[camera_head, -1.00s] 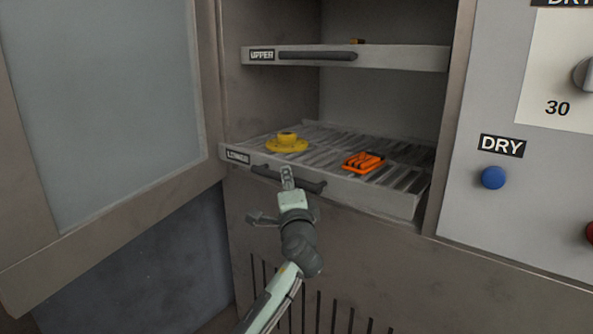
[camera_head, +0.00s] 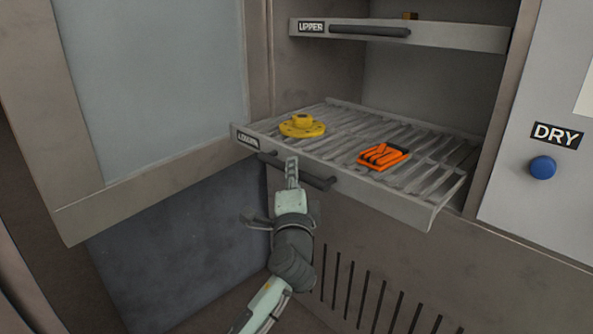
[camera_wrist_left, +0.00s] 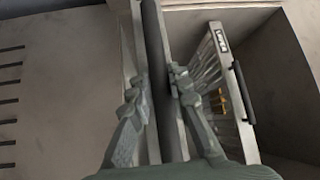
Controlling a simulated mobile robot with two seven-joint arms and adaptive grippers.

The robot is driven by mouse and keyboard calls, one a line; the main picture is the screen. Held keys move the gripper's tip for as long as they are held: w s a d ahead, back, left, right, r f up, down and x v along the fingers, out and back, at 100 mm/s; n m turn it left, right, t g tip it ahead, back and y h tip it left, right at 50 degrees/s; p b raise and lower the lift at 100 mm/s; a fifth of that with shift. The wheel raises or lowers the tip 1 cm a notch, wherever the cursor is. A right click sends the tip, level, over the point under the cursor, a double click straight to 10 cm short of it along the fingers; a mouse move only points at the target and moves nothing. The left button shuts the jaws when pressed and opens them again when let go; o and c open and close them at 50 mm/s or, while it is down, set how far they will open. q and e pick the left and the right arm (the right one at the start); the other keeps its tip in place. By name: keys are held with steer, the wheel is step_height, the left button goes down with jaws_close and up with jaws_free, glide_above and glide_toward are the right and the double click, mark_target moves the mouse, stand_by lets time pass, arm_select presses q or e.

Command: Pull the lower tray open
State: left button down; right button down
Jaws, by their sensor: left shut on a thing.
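The lower tray (camera_head: 396,202) is a grey slatted tray that juts out of the cabinet, its front panel marked with a label at the left. A dark bar handle (camera_head: 319,183) runs along its front. My left gripper (camera_head: 292,167) is shut on this handle near its middle, with the arm coming up from below. In the left wrist view, the fingers (camera_wrist_left: 160,85) lie on either side of the dark bar (camera_wrist_left: 150,30). A yellow flanged part (camera_head: 302,127) and an orange slotted part (camera_head: 383,156) rest on the tray. My right gripper is not in view.
The upper tray (camera_head: 450,36) sits above, with its own dark handle (camera_head: 370,32). An open cabinet door (camera_head: 150,75) with a pale panel stands at the left. A blue button (camera_head: 543,167) marked DRY is on the right panel. Vents (camera_head: 350,290) lie below.

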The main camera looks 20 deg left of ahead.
arm_select(q)
steer(key=c, duration=1.4)
jaws_free()
steer(key=v, duration=1.2)
steer(key=shift+r, duration=0.1)
steer(key=shift+a, duration=0.1)
